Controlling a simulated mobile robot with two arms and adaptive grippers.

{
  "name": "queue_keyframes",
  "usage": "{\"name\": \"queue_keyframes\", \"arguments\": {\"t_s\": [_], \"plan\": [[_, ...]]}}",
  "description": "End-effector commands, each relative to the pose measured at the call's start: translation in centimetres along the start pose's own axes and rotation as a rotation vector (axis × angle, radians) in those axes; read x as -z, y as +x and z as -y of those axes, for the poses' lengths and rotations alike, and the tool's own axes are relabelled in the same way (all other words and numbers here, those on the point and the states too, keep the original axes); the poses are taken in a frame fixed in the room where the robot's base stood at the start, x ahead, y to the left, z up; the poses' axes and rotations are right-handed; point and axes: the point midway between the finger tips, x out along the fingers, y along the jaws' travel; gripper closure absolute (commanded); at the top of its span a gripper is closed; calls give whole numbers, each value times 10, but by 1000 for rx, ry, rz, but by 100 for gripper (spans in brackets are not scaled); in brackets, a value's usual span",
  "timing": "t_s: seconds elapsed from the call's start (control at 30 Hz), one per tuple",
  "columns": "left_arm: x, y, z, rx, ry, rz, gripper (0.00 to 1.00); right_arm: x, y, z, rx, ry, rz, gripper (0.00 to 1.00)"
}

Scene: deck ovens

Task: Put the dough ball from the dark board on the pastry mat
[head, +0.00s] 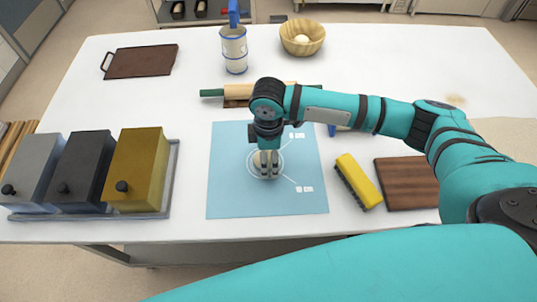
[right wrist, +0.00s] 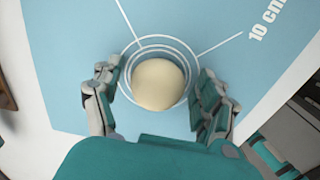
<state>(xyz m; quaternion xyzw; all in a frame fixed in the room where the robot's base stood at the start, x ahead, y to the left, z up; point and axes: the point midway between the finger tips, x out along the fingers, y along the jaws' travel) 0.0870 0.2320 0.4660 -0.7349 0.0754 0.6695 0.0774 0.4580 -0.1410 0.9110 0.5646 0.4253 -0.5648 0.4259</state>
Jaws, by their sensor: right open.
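The pale dough ball (right wrist: 158,85) rests on the light blue pastry mat (head: 232,195), within the printed rings. In the head view the dough ball (head: 259,160) is partly hidden by my right gripper (head: 268,172). My right gripper points down over the mat. In the right wrist view its fingers (right wrist: 155,76) stand open on either side of the ball, with a gap showing on each side. A dark brown board with a handle (head: 142,61) lies bare at the back left. My left gripper is not in view.
Three lidded boxes, grey, black (head: 83,170) and yellow, stand on a tray at left. A yellow brush (head: 358,182) and a brown wooden board (head: 405,183) lie right of the mat. Behind are a rolling pin (head: 262,91), a tin (head: 234,50) and a wooden bowl (head: 302,37).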

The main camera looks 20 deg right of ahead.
Motion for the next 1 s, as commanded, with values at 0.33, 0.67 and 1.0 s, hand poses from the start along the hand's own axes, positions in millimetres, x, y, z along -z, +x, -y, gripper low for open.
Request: {"name": "queue_keyframes", "arguments": {"t_s": [0.33,0.67,1.0], "plan": [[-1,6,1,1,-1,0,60,1,-35,-1,-5,0,-4,25],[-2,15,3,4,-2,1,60,0,-102,-1,-3,0,-2,25],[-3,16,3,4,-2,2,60,0,-123,0,0,1,0,25]]}}
